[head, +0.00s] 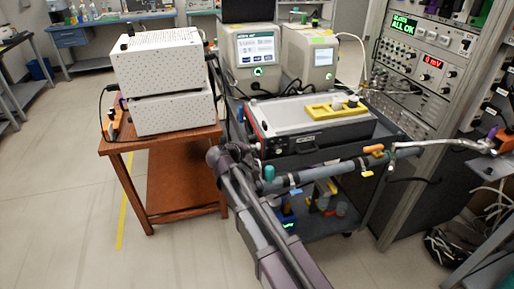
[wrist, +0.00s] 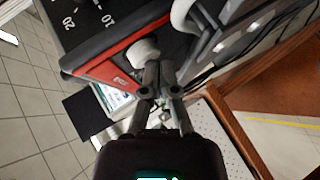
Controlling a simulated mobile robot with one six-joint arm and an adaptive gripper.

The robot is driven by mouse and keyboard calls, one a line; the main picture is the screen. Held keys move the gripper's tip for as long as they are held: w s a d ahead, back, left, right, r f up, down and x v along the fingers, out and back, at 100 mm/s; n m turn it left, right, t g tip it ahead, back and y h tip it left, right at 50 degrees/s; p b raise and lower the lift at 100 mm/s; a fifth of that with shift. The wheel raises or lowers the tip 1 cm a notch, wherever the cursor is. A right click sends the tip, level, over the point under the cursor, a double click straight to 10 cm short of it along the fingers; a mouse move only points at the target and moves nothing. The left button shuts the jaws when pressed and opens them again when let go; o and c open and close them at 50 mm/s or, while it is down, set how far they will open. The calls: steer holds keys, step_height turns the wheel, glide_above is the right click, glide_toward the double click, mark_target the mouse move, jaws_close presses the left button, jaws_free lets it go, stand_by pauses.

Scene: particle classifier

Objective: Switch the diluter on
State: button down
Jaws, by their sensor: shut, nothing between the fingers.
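A long, low grey instrument (head: 310,118) with a black front and a red edge lies on the cart. No readable label tells me whether it is the diluter. In the wrist view its dark panel (wrist: 100,45) shows tilted, with the numbers 20 and 10 and a red strip (wrist: 108,66). A pale round knob or button (wrist: 143,50) sits on it by the fingertips. My gripper (wrist: 158,66) is shut and empty, its tips close to the knob. I cannot tell whether they touch it. In the head view my arm hides part of the instrument's left front.
White perforated boxes (head: 172,108) are stacked on a brown table (head: 160,142) at left. A pipe (head: 330,172) crosses in front; an electronics rack (head: 425,70) stands at right.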

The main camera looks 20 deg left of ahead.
steer(key=shift+w+d, duration=0.3)
steer(key=shift+d, duration=0.25)
stand_by(0.9)
steer(key=shift+s+a, duration=0.1)
steer(key=shift+a, duration=0.1)
steer(key=shift+s+a, duration=0.55)
steer(key=shift+a, duration=0.35)
steer(key=shift+s+a, duration=0.45)
steer(key=shift+a, duration=0.25)
steer(key=shift+s+a, duration=0.4)
steer(key=shift+a, duration=0.35)
steer(key=shift+s+a, duration=0.45)
steer(key=shift+a, duration=0.25)
steer(key=shift+r, duration=0.15)
